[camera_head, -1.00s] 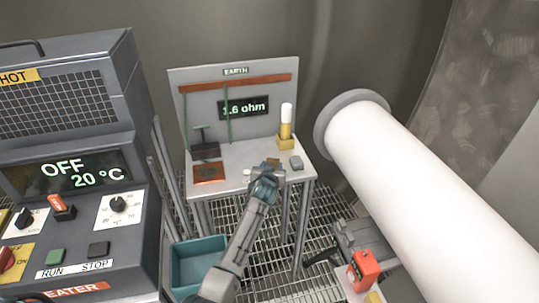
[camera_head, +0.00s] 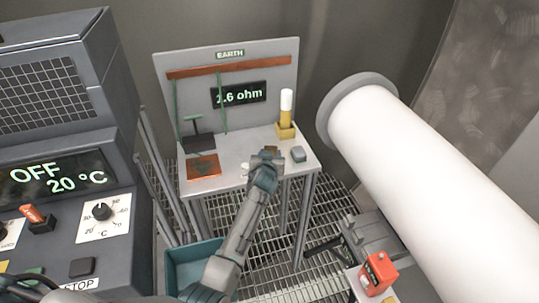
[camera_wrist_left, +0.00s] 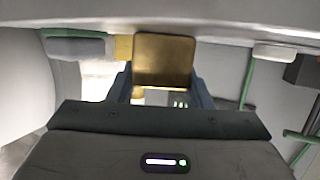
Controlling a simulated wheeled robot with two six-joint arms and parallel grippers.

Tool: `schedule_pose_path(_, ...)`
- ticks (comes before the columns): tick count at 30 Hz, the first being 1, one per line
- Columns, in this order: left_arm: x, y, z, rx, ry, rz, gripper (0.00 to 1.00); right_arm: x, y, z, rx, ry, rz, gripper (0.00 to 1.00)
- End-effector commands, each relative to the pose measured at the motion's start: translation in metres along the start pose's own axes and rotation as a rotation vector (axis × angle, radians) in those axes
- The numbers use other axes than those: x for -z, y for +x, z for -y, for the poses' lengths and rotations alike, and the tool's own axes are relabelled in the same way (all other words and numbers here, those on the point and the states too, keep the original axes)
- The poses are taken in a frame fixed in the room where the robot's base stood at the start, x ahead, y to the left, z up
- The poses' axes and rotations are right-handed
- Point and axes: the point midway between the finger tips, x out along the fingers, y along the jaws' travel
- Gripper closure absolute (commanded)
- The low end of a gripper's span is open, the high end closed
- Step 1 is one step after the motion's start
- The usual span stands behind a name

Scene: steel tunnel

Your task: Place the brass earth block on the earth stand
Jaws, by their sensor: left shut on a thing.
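The earth stand is a small grey table (camera_head: 225,165) with an upright back panel marked EARTH (camera_head: 229,54) and a display reading 1.6 ohm. On its top are a copper-coloured plate (camera_head: 203,167) at left and a dark block with a green T-handle (camera_head: 197,141) behind it. My left gripper (camera_head: 267,160) is over the front right part of the top, shut on the brass earth block (camera_wrist_left: 165,60). The block faces the left wrist view as a flat brass square between the fingers. Whether it touches the top cannot be told. My right gripper is not in view.
A yellow-based post with a white top (camera_head: 286,112) and a small grey block (camera_head: 298,154) stand to the gripper's right. A large white pipe (camera_head: 420,165) lies further right. A heater cabinet (camera_head: 60,130) fills the left. A teal bin (camera_head: 190,262) is below.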

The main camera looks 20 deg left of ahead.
Motion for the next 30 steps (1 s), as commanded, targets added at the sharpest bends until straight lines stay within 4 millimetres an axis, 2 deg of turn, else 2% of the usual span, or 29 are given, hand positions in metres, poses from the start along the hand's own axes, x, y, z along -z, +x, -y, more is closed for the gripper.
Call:
schedule_pose_path(4, -0.003, 0.002, 0.0, -0.001, -0.001, -0.004, 0.92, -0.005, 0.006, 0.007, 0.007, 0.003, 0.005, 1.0)
schedule_pose_path(5, -0.003, 0.001, 0.0, 0.0, 0.0, -0.001, 0.49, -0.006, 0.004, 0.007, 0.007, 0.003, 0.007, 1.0)
schedule_pose_path(7, -0.002, 0.001, 0.0, 0.0, 0.0, -0.001, 0.35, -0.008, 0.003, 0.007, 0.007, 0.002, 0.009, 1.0)
schedule_pose_path(8, -0.002, 0.001, 0.0, 0.0, 0.0, -0.001, 0.33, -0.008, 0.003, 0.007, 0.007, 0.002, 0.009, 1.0)
schedule_pose_path(16, -0.001, 0.001, 0.0, 0.0, 0.0, -0.002, 0.33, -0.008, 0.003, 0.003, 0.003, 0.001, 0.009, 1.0)
schedule_pose_path(20, 0.004, -0.001, 0.0, -0.001, 0.0, -0.002, 0.33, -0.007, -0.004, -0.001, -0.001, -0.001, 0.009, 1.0)
schedule_pose_path(23, 0.0, -0.013, -0.001, -0.001, -0.001, -0.003, 0.33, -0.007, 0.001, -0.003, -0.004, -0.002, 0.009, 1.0)
schedule_pose_path(30, -0.001, -0.056, -0.001, -0.001, -0.003, -0.003, 0.33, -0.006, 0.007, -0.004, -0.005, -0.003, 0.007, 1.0)
